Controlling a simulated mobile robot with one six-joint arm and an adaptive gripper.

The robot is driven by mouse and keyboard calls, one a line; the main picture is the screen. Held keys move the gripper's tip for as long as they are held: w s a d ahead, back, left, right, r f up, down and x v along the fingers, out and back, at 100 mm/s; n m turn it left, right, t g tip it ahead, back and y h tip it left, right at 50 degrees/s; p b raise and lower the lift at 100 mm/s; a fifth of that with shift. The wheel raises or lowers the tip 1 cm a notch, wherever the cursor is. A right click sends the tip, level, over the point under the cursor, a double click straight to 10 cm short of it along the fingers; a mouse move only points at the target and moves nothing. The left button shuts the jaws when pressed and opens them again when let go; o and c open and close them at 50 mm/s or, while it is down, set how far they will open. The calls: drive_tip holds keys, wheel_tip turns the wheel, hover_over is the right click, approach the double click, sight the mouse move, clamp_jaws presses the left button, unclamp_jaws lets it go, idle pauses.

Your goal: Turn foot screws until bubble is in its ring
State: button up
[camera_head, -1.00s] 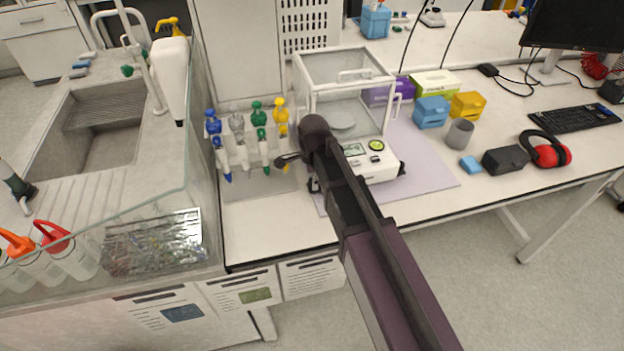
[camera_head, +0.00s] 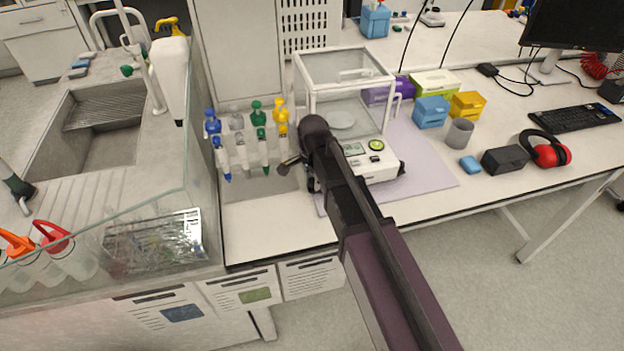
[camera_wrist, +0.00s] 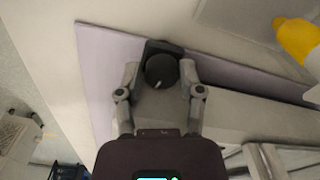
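The white balance (camera_head: 375,163) stands on a lilac mat, below a glass draft shield (camera_head: 345,85). Its round green bubble level (camera_head: 376,145) shows at the top right of its front panel. The bubble is too small to place against its ring. A black foot screw (camera_wrist: 160,71) with a pale mark on its knob shows in the wrist view, at the balance's corner. My gripper (camera_wrist: 160,72) has one finger on each side of this knob, with gaps visible, so it looks open around it. In the head view my arm hides the balance's left front corner.
A rack of pipettes (camera_head: 240,140) with blue, green and yellow tops stands close to the left of my gripper. Blue and yellow boxes (camera_head: 467,105), a grey cup (camera_head: 459,134) and red ear muffs (camera_head: 546,149) lie to the right. The bench front left of the mat is clear.

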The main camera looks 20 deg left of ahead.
drive_tip(key=shift+o, duration=1.2)
drive_tip(key=shift+m, duration=0.5)
